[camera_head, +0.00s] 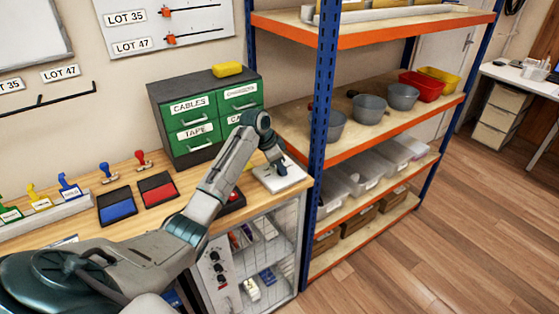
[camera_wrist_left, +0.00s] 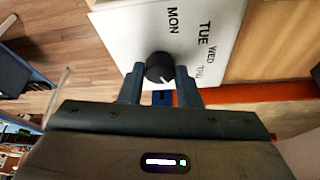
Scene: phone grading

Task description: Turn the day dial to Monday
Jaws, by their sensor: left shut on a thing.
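The day dial is a white plate (camera_head: 292,183) on the right end of the wooden bench in the head view. In the left wrist view the plate (camera_wrist_left: 120,45) shows the labels MON, TUE, WED and THU around a black round knob (camera_wrist_left: 158,64). My left gripper (camera_wrist_left: 159,77) is shut on the knob, one finger on each side. A small light mark shows on the knob's lower right, but I cannot tell for sure which day it points to. In the head view my left gripper (camera_head: 279,166) hides the knob. My right gripper is not in view.
A green drawer cabinet (camera_head: 205,112) with a yellow block (camera_head: 228,70) on top stands behind my left arm. A blue-and-orange shelf (camera_head: 322,120) rises close to the dial's right.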

